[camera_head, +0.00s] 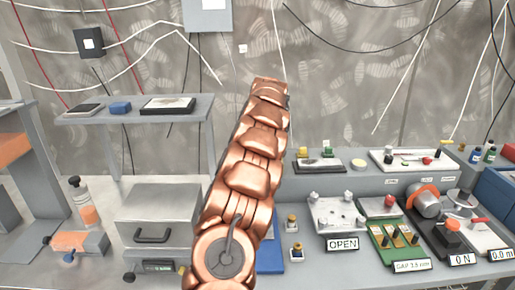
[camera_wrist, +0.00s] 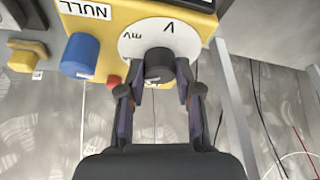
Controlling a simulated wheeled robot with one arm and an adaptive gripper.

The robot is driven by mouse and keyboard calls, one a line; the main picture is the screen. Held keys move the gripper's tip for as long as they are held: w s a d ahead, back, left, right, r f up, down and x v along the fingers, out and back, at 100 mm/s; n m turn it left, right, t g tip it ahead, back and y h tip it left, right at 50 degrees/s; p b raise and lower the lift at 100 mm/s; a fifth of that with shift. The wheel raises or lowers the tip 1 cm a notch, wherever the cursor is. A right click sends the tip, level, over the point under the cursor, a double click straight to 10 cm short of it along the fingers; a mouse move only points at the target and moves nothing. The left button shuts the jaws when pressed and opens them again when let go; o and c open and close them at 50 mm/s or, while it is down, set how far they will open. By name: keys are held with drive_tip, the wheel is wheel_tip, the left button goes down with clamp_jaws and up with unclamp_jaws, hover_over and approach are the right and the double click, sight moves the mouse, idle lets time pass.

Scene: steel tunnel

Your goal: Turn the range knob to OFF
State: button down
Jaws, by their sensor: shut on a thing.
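In the wrist view, the range knob (camera_wrist: 159,64) is a dark round knob on a white dial (camera_wrist: 135,46) marked V and mV. The dial sits on the front of a yellow instrument (camera_wrist: 115,8). My gripper (camera_wrist: 160,82) is shut on the range knob, with one finger at each side of it. I see no OFF mark, and I cannot tell where the knob points. In the head view, my copper-coloured arm covers the middle of the picture and hides the instrument and the gripper.
Beside the dial are a blue knob (camera_wrist: 80,54), a small red part (camera_wrist: 114,80) and a NULL label (camera_wrist: 86,9). In the head view, a grey box (camera_head: 160,213) stands left of my arm. An OPEN sign (camera_head: 342,244) and several devices crowd the bench at right.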

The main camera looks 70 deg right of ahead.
drive_tip(key=n+y+p, duration=0.1)
drive_tip(key=n, duration=0.2)
drive_tip(key=n+t+y+p, duration=0.1)
drive_tip(key=n, duration=0.2)
drive_tip(key=shift+s+d+r, duration=0.1)
drive_tip(key=shift+s+d, duration=0.05)
drive_tip(key=shift+d, duration=0.05)
drive_tip(key=n+y+p, duration=0.1)
drive_tip(key=n+p, duration=0.2)
drive_tip(key=shift+n, duration=0.3)
drive_tip(key=shift+n+y+p, duration=0.5)
drive_tip(key=shift+n+p, duration=0.4)
drive_tip(key=shift+p, duration=0.1)
drive_tip(key=shift+t, duration=0.3)
drive_tip(key=c, duration=0.8)
unclamp_jaws()
